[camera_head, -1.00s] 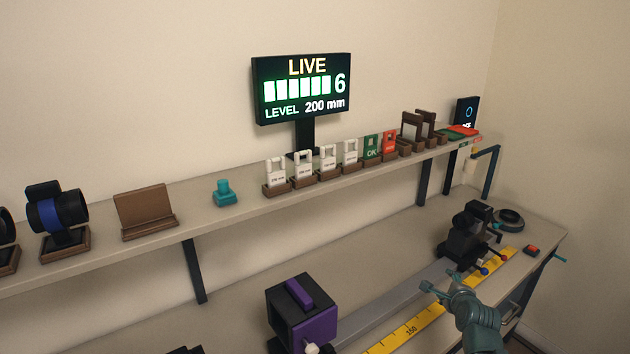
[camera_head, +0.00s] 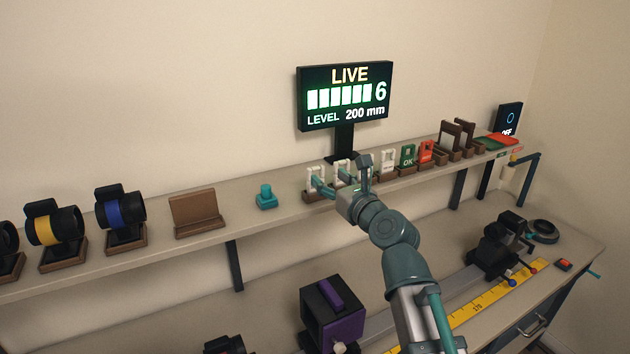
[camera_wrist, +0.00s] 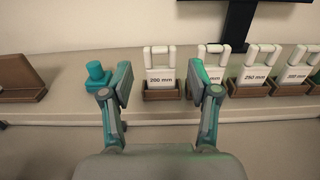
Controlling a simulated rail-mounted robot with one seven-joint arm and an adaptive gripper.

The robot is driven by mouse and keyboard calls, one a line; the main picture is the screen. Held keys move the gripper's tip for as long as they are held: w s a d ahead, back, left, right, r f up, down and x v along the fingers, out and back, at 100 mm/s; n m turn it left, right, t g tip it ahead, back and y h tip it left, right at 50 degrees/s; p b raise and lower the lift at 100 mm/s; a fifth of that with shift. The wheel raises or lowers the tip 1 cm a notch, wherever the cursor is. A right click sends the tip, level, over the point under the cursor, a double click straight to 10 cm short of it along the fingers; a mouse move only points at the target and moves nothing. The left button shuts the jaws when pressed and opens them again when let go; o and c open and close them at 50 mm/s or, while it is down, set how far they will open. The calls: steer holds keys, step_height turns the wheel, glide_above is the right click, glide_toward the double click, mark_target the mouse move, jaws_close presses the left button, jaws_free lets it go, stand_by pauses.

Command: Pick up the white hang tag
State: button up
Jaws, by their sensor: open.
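Several white hang tags with loop tops stand upright in brown wooden holders on the shelf. The leftmost tag (camera_head: 314,175) is partly behind a finger of my gripper (camera_head: 342,181) in the head view. In the wrist view this tag (camera_wrist: 161,72), with small mm print, appears between the fingertips of my open, empty gripper (camera_wrist: 160,82). I cannot tell whether the fingers reach around it or stop short. The second tag (camera_wrist: 210,62) is partly covered by the right finger. My gripper hides some of the tags in the head view.
A teal knob-like piece (camera_wrist: 97,75) stands just left of the leftmost tag. An empty brown stand (camera_head: 196,215) is farther left. Green and red tags (camera_head: 408,156) stand to the right. The display's post (camera_head: 344,140) rises behind the tags.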

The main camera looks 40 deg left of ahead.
mark_target(317, 169)
steer(key=p+x, duration=0.2)
steer(key=x, duration=0.5)
steer(key=shift+w+a+f, duration=0.1)
steer(key=shift+a, duration=0.15)
steer(key=c, duration=0.7)
